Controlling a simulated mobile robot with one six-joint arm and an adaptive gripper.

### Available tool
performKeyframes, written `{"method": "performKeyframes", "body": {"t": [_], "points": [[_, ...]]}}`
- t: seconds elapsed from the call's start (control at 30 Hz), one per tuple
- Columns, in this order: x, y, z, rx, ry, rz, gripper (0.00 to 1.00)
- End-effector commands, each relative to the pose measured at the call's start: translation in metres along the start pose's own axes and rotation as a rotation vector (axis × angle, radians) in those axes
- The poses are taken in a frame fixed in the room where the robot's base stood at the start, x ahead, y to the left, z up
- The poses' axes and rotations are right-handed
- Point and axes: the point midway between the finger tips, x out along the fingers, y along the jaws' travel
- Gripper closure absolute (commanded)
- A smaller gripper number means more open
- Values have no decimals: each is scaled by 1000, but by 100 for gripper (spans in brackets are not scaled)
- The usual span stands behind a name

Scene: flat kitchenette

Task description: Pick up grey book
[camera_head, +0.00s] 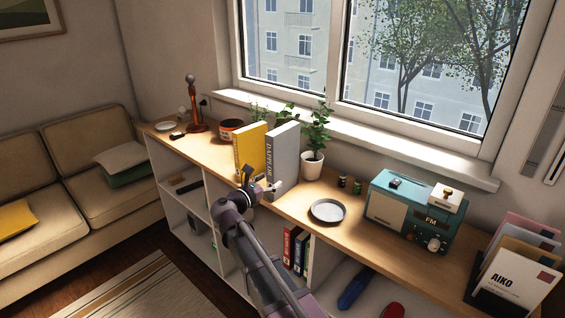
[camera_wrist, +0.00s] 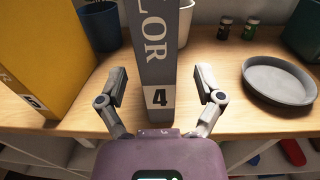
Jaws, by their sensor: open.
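The grey book (camera_head: 284,157) stands upright on the wooden shelf top (camera_head: 239,176), beside a yellow book (camera_head: 249,148). In the wrist view the grey book's spine (camera_wrist: 156,60) faces me, with a white "4" label near its foot. My gripper (camera_wrist: 160,88) is open, with one finger on each side of the lower spine. Gaps show between both fingers and the book, so I see no contact. In the head view my gripper (camera_head: 262,186) is in front of the book and hides part of its lower spine.
The yellow book also shows close on the left in the wrist view (camera_wrist: 45,55). A potted plant (camera_head: 312,168) stands right behind the grey book. A round grey dish (camera_head: 328,210) lies to the right, then a teal radio (camera_head: 411,213). Two small jars (camera_head: 349,184) stand near the window.

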Motion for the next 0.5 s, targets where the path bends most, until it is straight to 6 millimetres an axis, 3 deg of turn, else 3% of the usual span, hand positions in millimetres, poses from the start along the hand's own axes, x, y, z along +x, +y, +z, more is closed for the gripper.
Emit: {"method": "performKeyframes", "body": {"t": [0.5], "points": [[48,3,2,0,0,0,14]]}}
